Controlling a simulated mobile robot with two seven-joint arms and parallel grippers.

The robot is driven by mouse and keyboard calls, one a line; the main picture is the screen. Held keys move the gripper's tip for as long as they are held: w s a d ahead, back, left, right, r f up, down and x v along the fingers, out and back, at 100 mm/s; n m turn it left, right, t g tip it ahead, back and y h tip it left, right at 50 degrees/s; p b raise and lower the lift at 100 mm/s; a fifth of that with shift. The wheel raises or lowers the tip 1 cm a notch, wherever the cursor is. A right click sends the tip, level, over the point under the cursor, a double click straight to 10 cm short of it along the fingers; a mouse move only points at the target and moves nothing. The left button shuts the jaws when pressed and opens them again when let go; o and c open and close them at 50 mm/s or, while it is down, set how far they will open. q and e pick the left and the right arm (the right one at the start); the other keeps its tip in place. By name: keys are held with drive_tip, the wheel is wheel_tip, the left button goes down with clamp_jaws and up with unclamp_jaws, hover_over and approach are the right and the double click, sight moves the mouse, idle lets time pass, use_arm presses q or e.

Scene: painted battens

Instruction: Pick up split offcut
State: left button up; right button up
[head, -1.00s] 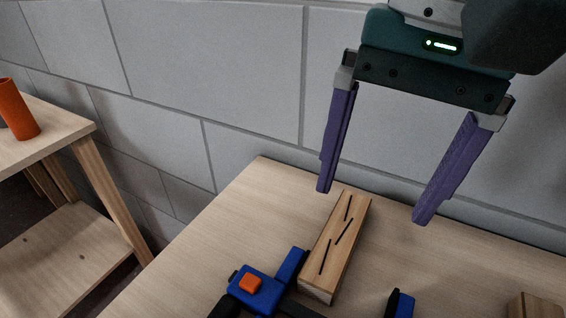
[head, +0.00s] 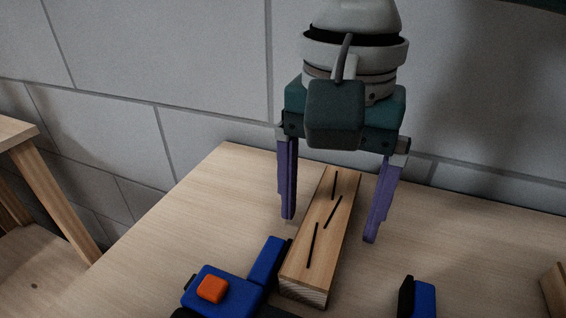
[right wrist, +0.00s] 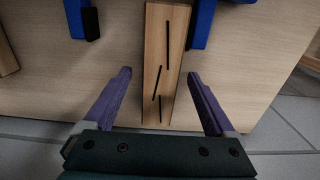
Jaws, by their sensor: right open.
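The split offcut (head: 322,232) is a light wooden block with several dark slits in its top. It lies on the wooden table, running from near the front toward the back edge. In the right wrist view the offcut (right wrist: 167,62) reaches in between my fingers from the top. My right gripper (head: 330,228) is open, its purple fingers on either side of the offcut's far part. In the right wrist view the gripper (right wrist: 160,75) shows a clear gap on each side of the block. My left gripper is not in view.
A blue tool with an orange button (head: 211,288) sits close to the offcut's left side. Another blue and black piece (head: 418,298) lies to the right. A wooden block (head: 556,290) is at the right edge. A grey block wall (head: 200,60) stands behind the table.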

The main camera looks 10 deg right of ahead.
drive_tip(key=shift+f, duration=0.4)
drive_tip(key=shift+c, duration=0.2)
clamp_jaws()
drive_tip(key=shift+r, duration=0.15)
